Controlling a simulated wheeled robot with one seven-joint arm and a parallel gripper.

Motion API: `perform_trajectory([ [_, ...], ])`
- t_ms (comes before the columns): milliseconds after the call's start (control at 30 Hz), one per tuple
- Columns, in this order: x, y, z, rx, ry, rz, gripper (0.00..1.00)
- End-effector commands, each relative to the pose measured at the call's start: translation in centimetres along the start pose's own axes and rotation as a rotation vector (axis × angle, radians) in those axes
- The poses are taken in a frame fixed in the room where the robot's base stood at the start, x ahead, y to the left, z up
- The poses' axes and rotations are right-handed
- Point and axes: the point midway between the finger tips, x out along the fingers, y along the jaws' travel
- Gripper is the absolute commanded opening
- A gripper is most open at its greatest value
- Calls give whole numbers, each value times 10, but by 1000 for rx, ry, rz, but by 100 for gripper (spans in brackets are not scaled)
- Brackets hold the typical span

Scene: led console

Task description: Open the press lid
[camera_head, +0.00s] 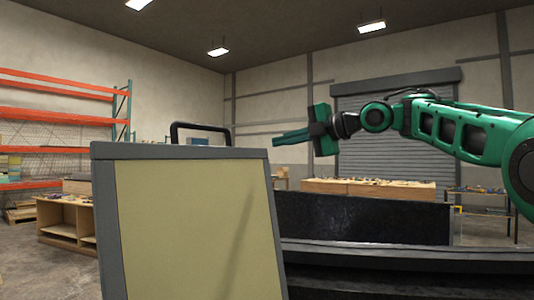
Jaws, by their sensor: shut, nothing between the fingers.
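A large tan panel with a grey frame (190,153) stands nearly upright in the left foreground, tilted slightly. It looks like the press lid, though I cannot be sure. A black bar handle (200,126) rises from behind its top edge. My gripper (276,141) is at the end of my green arm, above and right of the panel's top right corner in the picture. Its fingers point left toward the handle, are shut and hold nothing. A gap shows between fingertips and handle. The panel's lower part is cut off by the frame.
A dark console-like body (365,218) stands right of the panel, below my arm. Wooden benches with small items (370,189) and an orange rack (55,115) stand farther back. The air around my gripper looks clear.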

Motion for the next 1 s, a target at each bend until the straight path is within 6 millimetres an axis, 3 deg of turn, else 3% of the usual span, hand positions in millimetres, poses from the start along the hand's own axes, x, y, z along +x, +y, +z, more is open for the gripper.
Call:
perform_trajectory([
  [233, -32, 6, -1, 0, 2, 0, 0],
  [500, -41, 6, -2, 2, 2, -2, 0],
  [633, -48, -8, 11, 87, -52, -28, 0],
  [767, -70, -53, 43, 331, -205, -91, 0],
  [900, -111, -130, 73, 675, -423, -162, 0],
  [1000, -145, -186, 82, 902, -573, -196, 0],
])
